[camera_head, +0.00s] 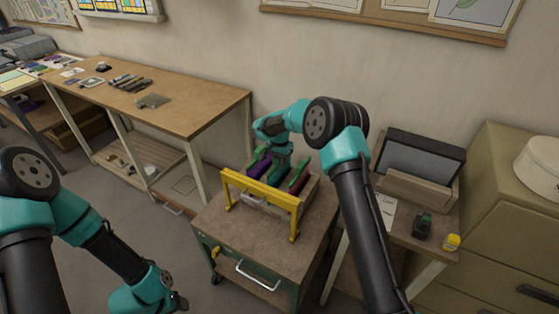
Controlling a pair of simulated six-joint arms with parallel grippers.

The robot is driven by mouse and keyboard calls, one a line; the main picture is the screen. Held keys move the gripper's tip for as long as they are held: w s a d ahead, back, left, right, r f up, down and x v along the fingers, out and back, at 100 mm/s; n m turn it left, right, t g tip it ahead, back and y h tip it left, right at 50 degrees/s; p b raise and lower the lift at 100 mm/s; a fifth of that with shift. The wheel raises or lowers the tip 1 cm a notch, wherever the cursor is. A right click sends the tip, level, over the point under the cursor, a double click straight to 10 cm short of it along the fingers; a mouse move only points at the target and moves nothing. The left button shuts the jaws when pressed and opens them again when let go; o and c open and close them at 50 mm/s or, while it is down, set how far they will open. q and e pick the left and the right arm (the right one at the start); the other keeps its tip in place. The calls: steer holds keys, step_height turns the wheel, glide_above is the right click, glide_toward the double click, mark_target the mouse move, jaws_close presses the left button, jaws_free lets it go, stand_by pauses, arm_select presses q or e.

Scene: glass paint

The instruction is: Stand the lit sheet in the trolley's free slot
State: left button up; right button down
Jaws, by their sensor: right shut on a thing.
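The trolley (275,232) stands in the middle with a brown top. Its rack has a yellow bar (262,195) across the front. A purple sheet (259,165) stands at the rack's left and a dark red sheet (298,182) at its right, both with green upper parts. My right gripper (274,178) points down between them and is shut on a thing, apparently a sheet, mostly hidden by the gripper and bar. I cannot tell whether it rests in a slot. My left gripper (178,301) is low at the left, away from the trolley; its jaws are unclear.
A dark-framed panel (422,158) with a grey, unlit-looking face stands on a small table at the right, near a dark green tool (422,226) and a yellow item (451,242). A long workbench (185,105) is behind left. An olive cabinet (515,200) stands far right.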

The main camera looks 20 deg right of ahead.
steer(key=shift+f, duration=0.25)
stand_by(0.4)
steer(key=shift+c, duration=1.6)
jaws_free()
steer(key=shift+r, duration=3.5)
